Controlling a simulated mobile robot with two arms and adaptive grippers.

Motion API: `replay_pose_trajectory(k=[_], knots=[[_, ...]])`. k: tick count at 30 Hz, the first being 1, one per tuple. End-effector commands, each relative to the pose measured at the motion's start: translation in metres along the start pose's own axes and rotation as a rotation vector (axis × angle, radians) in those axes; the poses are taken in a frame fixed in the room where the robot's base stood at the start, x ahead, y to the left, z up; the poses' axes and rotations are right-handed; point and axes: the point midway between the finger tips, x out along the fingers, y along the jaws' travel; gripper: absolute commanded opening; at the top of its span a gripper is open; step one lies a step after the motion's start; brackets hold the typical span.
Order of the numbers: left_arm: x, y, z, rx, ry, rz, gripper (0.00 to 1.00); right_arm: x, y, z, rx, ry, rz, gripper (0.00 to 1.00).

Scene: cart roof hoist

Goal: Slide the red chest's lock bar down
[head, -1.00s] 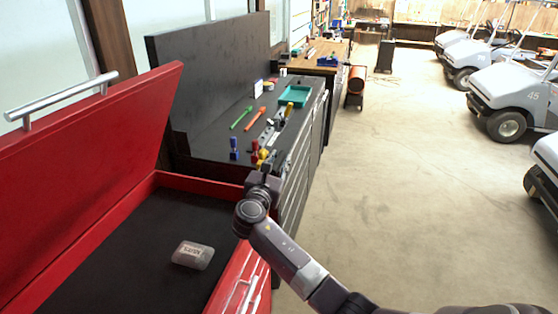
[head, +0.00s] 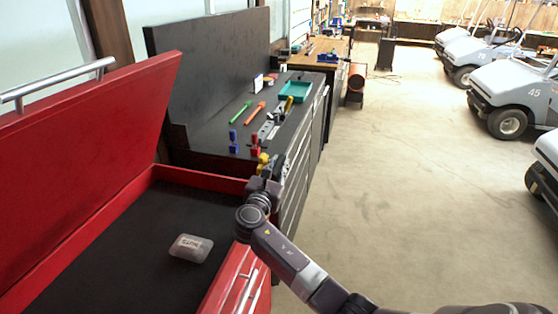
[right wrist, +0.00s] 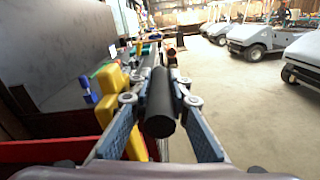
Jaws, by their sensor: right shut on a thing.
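The red chest (head: 90,215) stands at the left in the head view with its lid open. Its front face (head: 226,287) with silver handles (head: 248,288) shows at the bottom. My right gripper (head: 262,184) is at the chest's far front corner, by the black cabinet. In the right wrist view its fingers (right wrist: 160,98) are shut around a dark round bar (right wrist: 159,108), which looks like the lock bar. Its ends and mounting on the chest cannot be made out. My left gripper is not in view.
A yellow tool (right wrist: 112,100) stands close left of the right fingers. The black cabinet (head: 208,138) holds several tools and a teal tray (head: 295,91). A clear box (head: 191,248) lies in the chest. The floor (head: 390,180) to the right is clear; carts (head: 515,103) stand beyond.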

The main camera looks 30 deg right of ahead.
Motion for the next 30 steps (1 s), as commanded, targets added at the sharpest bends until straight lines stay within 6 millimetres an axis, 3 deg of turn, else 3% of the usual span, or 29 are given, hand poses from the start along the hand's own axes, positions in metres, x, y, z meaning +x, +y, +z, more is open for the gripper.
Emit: replay_pose_trajectory(k=[1,3,9,15,21,30], knots=[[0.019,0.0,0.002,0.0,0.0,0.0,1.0,-0.001,-0.007,-0.032,-0.008,0.012,-0.004,0.0],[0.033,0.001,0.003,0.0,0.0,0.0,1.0,-0.002,-0.011,-0.053,-0.008,0.013,-0.004,0.0],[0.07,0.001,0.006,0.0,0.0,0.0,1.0,-0.002,-0.022,-0.109,-0.006,0.011,-0.003,0.0],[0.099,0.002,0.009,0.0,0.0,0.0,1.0,-0.002,-0.03,-0.151,-0.003,0.009,-0.003,0.0],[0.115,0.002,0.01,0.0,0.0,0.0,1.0,-0.002,-0.035,-0.174,-0.002,0.007,-0.002,0.0],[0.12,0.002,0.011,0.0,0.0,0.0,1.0,-0.002,-0.037,-0.183,-0.001,0.007,-0.002,0.0]])
